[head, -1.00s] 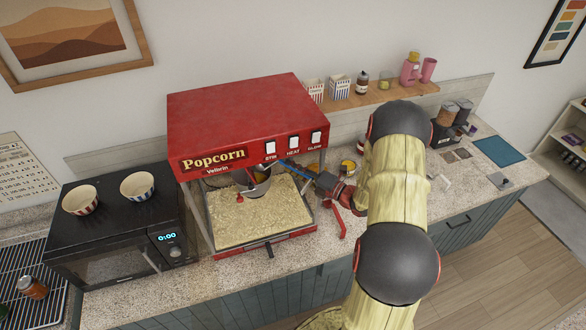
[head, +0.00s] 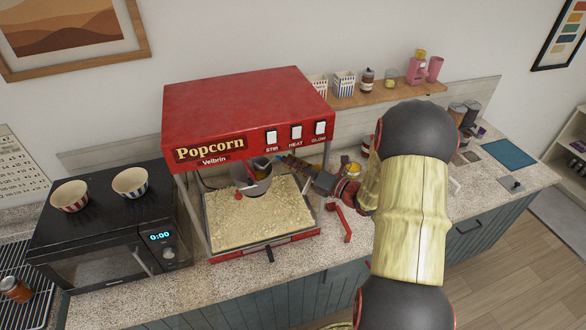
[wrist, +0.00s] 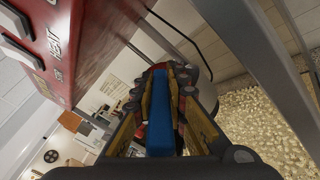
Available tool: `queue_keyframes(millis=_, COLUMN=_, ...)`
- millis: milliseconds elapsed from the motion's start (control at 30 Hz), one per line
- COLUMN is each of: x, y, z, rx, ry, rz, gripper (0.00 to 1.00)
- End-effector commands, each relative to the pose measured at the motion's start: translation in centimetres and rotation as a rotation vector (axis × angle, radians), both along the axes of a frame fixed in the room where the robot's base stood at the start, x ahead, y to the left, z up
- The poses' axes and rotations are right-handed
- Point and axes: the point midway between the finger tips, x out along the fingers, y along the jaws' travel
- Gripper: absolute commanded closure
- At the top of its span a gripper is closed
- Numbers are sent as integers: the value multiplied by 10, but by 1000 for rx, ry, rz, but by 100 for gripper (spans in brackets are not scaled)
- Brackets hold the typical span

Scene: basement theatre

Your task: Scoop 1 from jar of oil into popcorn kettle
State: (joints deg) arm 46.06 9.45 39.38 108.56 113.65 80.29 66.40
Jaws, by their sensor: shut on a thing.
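The steel popcorn kettle (head: 252,184) hangs inside the red popcorn machine (head: 245,115), above a bed of popcorn. My gripper (head: 297,164) reaches in through the machine's right side and is shut on a blue-handled scoop. In the wrist view, the blue handle (wrist: 159,115) lies between the fingers of my gripper (wrist: 165,85). In the head view, the scoop's end is at the kettle's mouth, partly hidden by the machine's top. I cannot tell what the scoop holds. A small jar with yellow-orange contents (head: 354,169), likely the oil, stands on the counter behind my arm.
The machine's metal corner post (wrist: 262,60) is close to my gripper in the wrist view. A black microwave (head: 100,235) with two bowls stands left. A shelf (head: 385,95) holds cups and jars.

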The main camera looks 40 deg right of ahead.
Motion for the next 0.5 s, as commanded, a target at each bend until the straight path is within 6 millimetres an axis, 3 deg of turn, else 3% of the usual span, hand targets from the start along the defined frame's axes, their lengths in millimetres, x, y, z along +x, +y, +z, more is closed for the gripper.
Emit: queue_keyframes(millis=500, x=-6, y=16, z=2, rx=-291, ry=-98, rz=0, gripper=100)
